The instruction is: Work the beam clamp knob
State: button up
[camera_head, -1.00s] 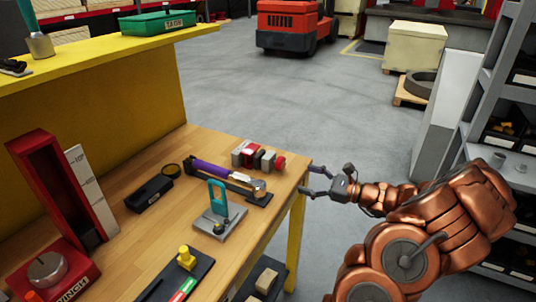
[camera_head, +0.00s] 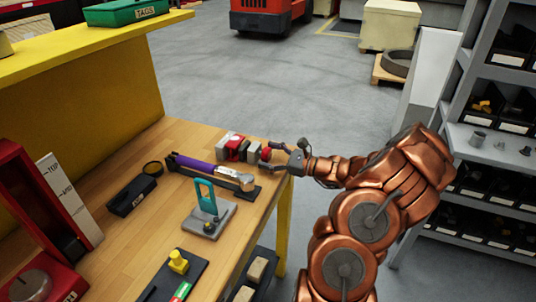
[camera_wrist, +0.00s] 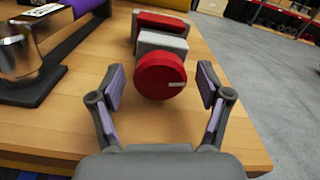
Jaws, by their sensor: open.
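The beam clamp is a grey and red block assembly (camera_head: 236,149) lying near the right edge of the wooden table. Its round red knob (camera_wrist: 160,76) has a white mark on its face and faces my gripper in the wrist view. The knob also shows in the head view (camera_head: 266,154). My gripper (camera_wrist: 158,85) is open, with one finger on each side of the knob and a gap on both sides. In the head view my gripper (camera_head: 275,151) is at the knob end of the clamp. The clamp's far end is partly hidden in the wrist view.
A purple-handled tool with a metal head (camera_head: 215,173) lies close to the clamp, at left in the wrist view (camera_wrist: 20,50). A teal-handled fixture (camera_head: 205,205), a black box (camera_head: 131,196) and a red frame (camera_head: 30,200) are on the table.

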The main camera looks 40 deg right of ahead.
jog(key=shift+w, duration=0.1)
jog(key=c, duration=1.2)
